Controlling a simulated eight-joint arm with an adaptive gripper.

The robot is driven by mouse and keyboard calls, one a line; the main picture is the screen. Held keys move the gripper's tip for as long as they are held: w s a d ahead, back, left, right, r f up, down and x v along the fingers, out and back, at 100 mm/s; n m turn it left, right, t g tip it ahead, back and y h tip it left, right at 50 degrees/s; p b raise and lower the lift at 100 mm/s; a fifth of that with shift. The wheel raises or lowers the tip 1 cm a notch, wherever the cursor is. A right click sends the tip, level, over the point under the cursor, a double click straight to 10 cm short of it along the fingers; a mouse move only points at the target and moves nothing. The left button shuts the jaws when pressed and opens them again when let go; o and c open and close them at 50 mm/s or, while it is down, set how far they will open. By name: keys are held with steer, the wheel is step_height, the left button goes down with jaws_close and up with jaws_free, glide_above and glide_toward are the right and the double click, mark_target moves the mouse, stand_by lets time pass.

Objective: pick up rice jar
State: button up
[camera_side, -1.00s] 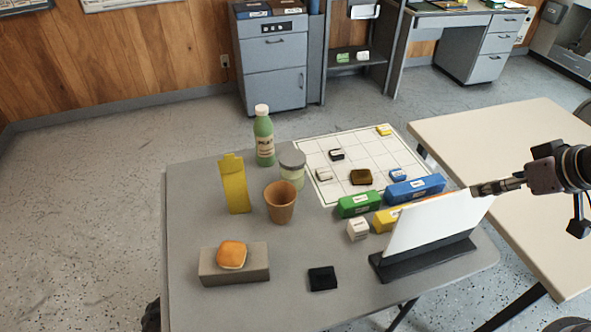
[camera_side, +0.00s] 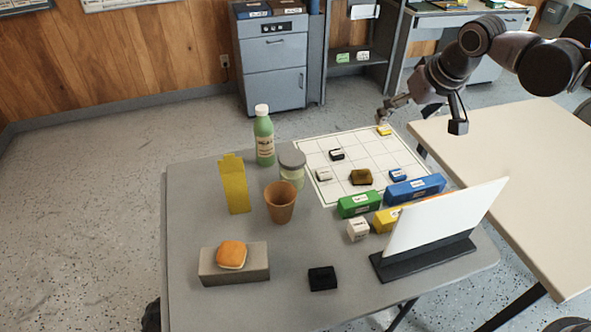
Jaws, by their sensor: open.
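The rice jar, seemingly the clear jar with a grey lid (camera_side: 292,169), stands upright on the grey table (camera_side: 200,305). It is behind the brown cup (camera_side: 280,203), which hides part of its lower side. Its label cannot be read. My gripper (camera_side: 418,112) is open and empty, over the far right part of the table near the grid sheet. It is well to the right of the jar and higher in the picture, apart from it.
A green bottle (camera_side: 264,137) stands behind the jar, and a yellow carton (camera_side: 235,184) to its left. A white grid sheet (camera_side: 397,143) with small blocks lies to the right. Green (camera_side: 358,205) and blue (camera_side: 414,188) boxes and a white upright panel (camera_side: 445,218) stand nearer the front right.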

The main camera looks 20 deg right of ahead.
steer(key=w+a+f, duration=0.6)
steer(key=w+a, duration=0.3)
steer(key=a, duration=0.1)
steer(key=g, duration=0.1)
glide_above(292, 167)
steer(key=d, duration=0.1)
steer(key=shift+m+h, duration=0.3)
steer(key=f, duration=0.9)
steer(key=shift+w+f, duration=0.1)
steer(key=shift+w, duration=0.15)
steer(key=shift+x, duration=5.45)
steer(key=c, duration=1.6)
